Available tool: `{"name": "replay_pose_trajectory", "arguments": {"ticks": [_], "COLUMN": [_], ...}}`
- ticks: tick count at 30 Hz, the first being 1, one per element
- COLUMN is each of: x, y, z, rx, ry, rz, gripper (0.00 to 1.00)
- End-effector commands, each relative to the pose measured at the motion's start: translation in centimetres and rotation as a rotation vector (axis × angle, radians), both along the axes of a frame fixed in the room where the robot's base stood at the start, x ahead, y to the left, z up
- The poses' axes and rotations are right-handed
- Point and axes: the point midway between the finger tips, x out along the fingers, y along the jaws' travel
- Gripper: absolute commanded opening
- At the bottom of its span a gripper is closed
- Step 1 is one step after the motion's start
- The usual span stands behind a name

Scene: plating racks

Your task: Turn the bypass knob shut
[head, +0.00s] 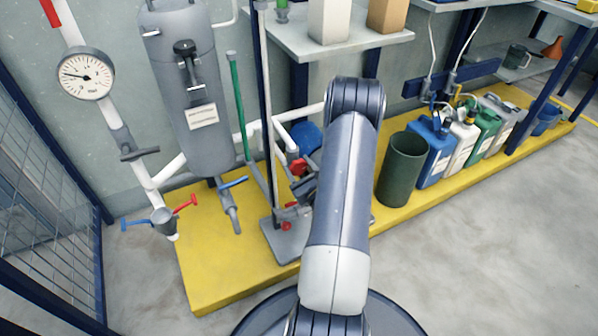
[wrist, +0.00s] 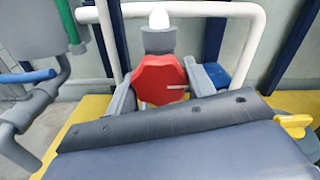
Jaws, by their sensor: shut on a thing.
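The bypass knob is a red, roughly eight-sided knob (wrist: 158,76) with a short pale line pointing right on its face. It sits below a white cap on the pipework. In the head view the red knob (head: 298,167) shows just left of my arm. My gripper (wrist: 162,92) has one finger on each side of the knob and is shut on it. In the head view my gripper (head: 303,186) is mostly hidden behind my forearm.
A grey tank (head: 190,90) and a pressure gauge (head: 86,74) stand left. A valve with blue and red handles (head: 165,218) is at lower left. A dark green bin (head: 402,170) and several jugs (head: 432,150) stand right on the yellow platform (head: 225,283). The floor in front is clear.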

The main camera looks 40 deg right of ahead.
Motion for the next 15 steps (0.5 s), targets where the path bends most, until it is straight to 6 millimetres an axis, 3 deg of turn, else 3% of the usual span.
{"name": "replay_pose_trajectory", "arguments": {"ticks": [15], "x": [-0.01], "y": [0.03], "z": [-0.06], "rx": [-0.176], "ry": [0.043], "rz": [0.0], "gripper": [0.28]}}
